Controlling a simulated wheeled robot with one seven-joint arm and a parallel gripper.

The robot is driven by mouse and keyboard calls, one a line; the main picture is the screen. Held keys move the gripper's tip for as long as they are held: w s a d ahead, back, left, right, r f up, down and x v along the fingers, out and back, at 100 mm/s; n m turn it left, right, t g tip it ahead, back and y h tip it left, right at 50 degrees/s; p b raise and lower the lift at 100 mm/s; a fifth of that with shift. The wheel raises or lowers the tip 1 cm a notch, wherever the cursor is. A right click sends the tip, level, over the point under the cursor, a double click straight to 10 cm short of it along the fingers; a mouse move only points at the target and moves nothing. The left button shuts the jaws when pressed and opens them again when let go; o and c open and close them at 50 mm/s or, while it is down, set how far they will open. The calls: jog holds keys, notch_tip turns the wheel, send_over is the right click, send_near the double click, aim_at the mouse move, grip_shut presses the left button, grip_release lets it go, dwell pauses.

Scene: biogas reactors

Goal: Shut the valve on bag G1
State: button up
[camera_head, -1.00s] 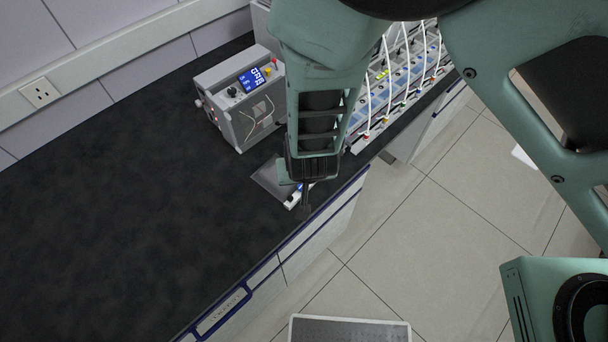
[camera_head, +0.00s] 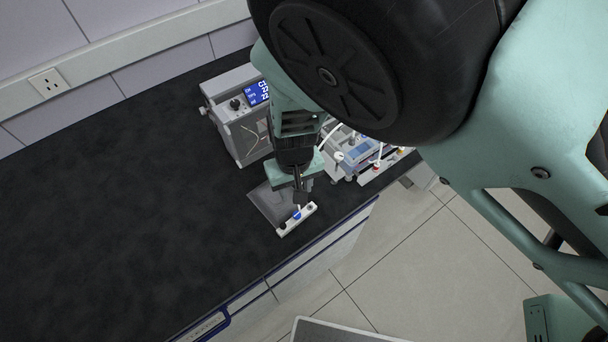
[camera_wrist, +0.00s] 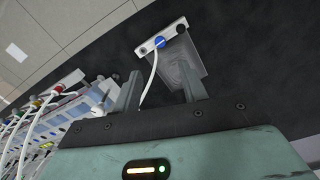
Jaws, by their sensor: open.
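A clear flat bag (camera_head: 268,206) lies on the dark bench near its front edge, with a white bar (camera_head: 297,219) along one end. A blue valve (camera_head: 297,215) sits on the bar; it also shows in the wrist view (camera_wrist: 160,42), with a white tube running from it toward my gripper. No G1 label can be read. My gripper (camera_head: 300,190) is above the bag, pointing down. In the wrist view its two fingers (camera_wrist: 160,88) are apart with nothing gripped, and the bag (camera_wrist: 186,68) and valve lie beyond the fingertips.
A grey box instrument with a blue display (camera_head: 257,93) stands behind the bag. A rack with white tubes and coloured caps (camera_wrist: 40,110) is beside it. The bench left of the bag (camera_head: 130,200) is clear. A grey-topped object (camera_head: 340,330) stands on the floor.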

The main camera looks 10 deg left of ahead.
aim_at(296, 214)
notch_tip(296, 214, down, 13)
jog(key=b, duration=0.7)
jog(key=shift+r, duration=0.15)
grip_shut()
